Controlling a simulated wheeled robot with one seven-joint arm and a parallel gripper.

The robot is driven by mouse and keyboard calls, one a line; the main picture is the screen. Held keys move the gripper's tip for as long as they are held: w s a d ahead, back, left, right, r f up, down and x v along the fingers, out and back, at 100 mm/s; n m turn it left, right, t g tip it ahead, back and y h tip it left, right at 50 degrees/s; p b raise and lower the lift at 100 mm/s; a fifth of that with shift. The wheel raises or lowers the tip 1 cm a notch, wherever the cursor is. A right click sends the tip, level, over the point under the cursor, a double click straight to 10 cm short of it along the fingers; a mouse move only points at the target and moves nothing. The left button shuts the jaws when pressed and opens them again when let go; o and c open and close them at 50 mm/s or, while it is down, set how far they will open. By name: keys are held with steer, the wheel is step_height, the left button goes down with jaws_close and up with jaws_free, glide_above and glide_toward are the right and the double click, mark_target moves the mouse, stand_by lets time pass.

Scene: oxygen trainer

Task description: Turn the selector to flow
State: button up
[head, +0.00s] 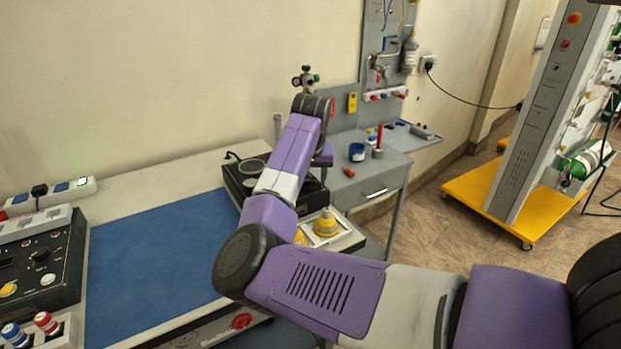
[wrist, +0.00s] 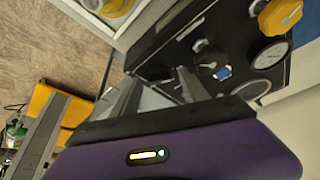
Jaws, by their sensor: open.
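In the wrist view a black panel (wrist: 165,60) carries a black round knob (wrist: 207,66) with a white mark and a blue mark beside it. This knob looks like the selector, but its labels are too small to read. My gripper (wrist: 157,77) is open and empty, its two grey fingers pointing toward the panel. The knob lies beyond and to the right of the fingers, apart from them as far as I can tell. In the head view the black panel box (head: 232,181) sits at the bench's far right corner, partly behind my arm, which hides the selector and gripper.
A yellow knob (wrist: 280,16) and a round gauge (wrist: 270,55) are on the panel too. A tray holds a yellow-topped unit (head: 326,223) close to my arm. A blue mat (head: 150,255) covers the clear bench middle. A grey side table (head: 385,172) stands beyond.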

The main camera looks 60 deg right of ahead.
jaws_close()
